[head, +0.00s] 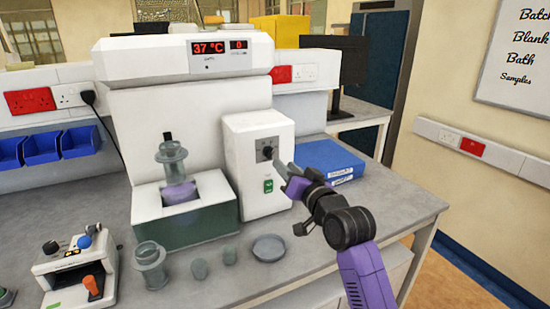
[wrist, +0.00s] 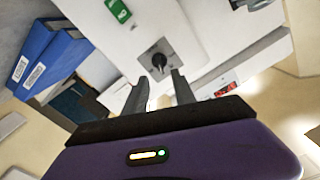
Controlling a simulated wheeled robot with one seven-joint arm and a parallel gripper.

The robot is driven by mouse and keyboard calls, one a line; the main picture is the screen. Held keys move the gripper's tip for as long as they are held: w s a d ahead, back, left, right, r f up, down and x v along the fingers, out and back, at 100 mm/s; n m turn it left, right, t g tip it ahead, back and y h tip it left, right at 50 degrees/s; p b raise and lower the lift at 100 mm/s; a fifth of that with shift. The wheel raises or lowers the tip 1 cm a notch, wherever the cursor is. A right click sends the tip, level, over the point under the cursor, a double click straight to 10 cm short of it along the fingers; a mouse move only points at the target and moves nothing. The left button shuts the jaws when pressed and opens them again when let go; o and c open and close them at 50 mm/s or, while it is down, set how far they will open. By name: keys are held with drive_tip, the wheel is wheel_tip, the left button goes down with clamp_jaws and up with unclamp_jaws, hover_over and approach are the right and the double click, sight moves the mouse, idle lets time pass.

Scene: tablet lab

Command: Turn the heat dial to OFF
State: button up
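The heat dial (head: 267,152) is a black knob on a grey square plate on the front of a white box unit (head: 240,170). In the wrist view the dial (wrist: 159,61) shows just beyond the fingertips. My gripper (head: 280,167) is in front of the dial, slightly below and to its right in the head view. In the wrist view my gripper (wrist: 160,78) has its two grey fingers apart with nothing between them. The dial's setting is too small to read. A green switch (head: 268,186) sits below the dial.
A vessel holding purple liquid (head: 180,190) stands in the white-topped bath left of the box. A blue binder (head: 330,160) lies to the right. Glassware, including a shallow dish (head: 268,247), stands at the bench front. The display (head: 208,48) above reads 37 °C.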

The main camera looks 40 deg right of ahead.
sight(271, 154)
drive_tip(key=p+x, duration=0.1)
drive_tip(key=x, duration=0.6)
drive_tip(key=shift+w+d+f, duration=0.1)
drive_tip(key=shift+w+f, duration=0.05)
drive_tip(key=shift+w, duration=0.25)
clamp_jaws()
